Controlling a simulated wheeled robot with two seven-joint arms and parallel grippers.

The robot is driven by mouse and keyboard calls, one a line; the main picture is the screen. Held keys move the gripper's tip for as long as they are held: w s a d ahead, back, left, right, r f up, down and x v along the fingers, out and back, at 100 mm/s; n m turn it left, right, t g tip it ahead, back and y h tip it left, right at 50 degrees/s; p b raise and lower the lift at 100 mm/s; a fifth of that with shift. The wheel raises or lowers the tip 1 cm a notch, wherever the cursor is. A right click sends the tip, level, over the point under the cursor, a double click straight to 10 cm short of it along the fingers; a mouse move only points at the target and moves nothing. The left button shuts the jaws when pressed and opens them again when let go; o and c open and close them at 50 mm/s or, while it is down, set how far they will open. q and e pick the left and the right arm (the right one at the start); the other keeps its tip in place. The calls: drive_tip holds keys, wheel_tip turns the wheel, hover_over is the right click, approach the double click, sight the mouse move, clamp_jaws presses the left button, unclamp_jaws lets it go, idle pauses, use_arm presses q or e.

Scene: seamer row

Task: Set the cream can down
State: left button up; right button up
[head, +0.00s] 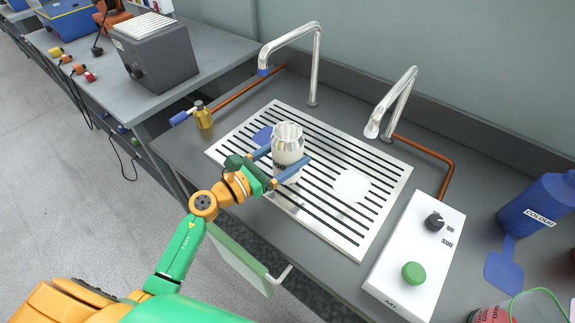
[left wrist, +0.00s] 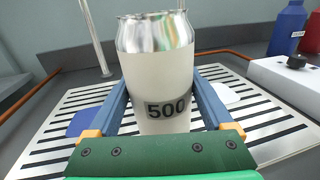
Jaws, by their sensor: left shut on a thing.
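The cream can (head: 288,147) has a silver neck and a "500" label. It is upright over the slotted drip tray (head: 347,231), between a blue patch (head: 262,137) and a white patch (head: 351,185) on the tray. My left gripper (head: 289,167) is shut on the can, one blue finger on each side. In the left wrist view the can (left wrist: 156,75) stands between the fingers, its lower end hidden by the green palm. I cannot tell whether its base touches the tray. My right gripper is not in view.
Two silver spouts stand behind the tray, one at the left (head: 318,65) and one at the right (head: 402,100). A white control box (head: 412,262) with a green button is at the right, near a blue bottle (head: 537,208). A brass valve (head: 202,116) is left of the tray.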

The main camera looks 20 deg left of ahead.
use_arm(q)
wheel_tip(320, 180, down, 2)
drive_tip(key=shift+f, duration=0.2)
drive_tip(key=o, duration=1.2)
drive_tip(key=shift+c, duration=0.2)
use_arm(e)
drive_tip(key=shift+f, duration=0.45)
use_arm(q)
drive_tip(key=shift+s+a, duration=0.1)
drive_tip(key=shift+s, duration=0.05)
drive_tip(key=b+v, duration=0.3)
drive_tip(key=v, duration=0.8)
drive_tip(key=shift+s+a, duration=0.15)
drive_tip(key=shift+s, duration=0.05)
drive_tip(key=shift+s+a, duration=0.1)
drive_tip(key=shift+s, duration=0.05)
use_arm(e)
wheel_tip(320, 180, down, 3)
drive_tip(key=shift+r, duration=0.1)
